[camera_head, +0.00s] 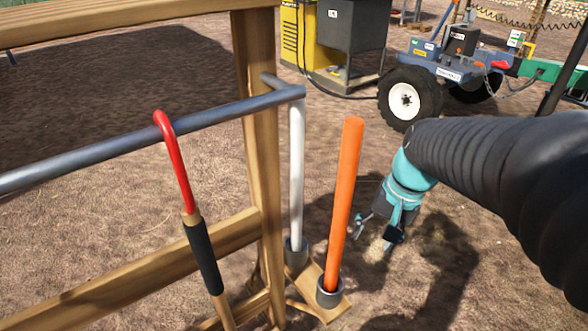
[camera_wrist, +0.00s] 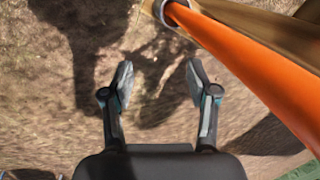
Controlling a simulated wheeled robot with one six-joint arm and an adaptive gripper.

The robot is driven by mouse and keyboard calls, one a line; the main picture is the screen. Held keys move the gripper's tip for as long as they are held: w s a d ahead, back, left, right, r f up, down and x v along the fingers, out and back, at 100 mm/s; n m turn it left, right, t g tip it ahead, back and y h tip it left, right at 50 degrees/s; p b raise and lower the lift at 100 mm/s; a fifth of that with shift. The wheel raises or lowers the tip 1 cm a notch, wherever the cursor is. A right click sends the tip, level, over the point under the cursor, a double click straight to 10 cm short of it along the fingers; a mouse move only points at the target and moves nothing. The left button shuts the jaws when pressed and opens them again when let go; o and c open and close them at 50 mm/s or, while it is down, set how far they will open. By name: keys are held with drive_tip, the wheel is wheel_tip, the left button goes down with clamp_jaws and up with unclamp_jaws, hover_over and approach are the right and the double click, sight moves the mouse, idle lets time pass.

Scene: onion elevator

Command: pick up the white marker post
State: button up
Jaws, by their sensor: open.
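The white marker post (camera_head: 297,175) stands upright in a dark round socket (camera_head: 296,252) beside the wooden fence post in the head view. A grey rail end lies across its top. An orange post (camera_head: 345,200) stands to its right in its own socket (camera_head: 330,292), leaning slightly. My gripper (camera_head: 373,241) is to the right of the orange post, pointing down, open and empty. In the wrist view my gripper (camera_wrist: 158,85) has its two fingers apart over bare ground, with the orange post (camera_wrist: 250,60) close on the right. I cannot make out the white post there.
A wooden fence (camera_head: 257,140) with a grey metal rail (camera_head: 140,140) fills the left side. A red-hooked tool with a black grip (camera_head: 203,255) leans there. A wheeled machine (camera_head: 445,65) and a yellow cabinet (camera_head: 300,35) stand behind. Bare dirt lies around my gripper.

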drive_tip(key=w+a+f+m+g+y, duration=0.1)
drive_tip(key=w+a+m+g+y, duration=0.15)
drive_tip(key=w+m+y, duration=0.35)
drive_tip(key=m+g+y, duration=0.2)
drive_tip(key=m+y, duration=0.2)
approach(296, 209)
drive_tip(key=shift+w+f+x, duration=0.25)
drive_tip(key=shift+x, duration=1.45)
drive_tip(key=shift+w+f+x, duration=0.25)
drive_tip(key=shift+f+x, duration=0.05)
drive_tip(key=shift+x, duration=1.4)
drive_tip(key=shift+w+f+x, duration=0.25)
drive_tip(key=shift+x, duration=1.5)
drive_tip(key=shift+d+y, duration=0.2)
drive_tip(key=shift+y, duration=0.1)
clamp_jaws()
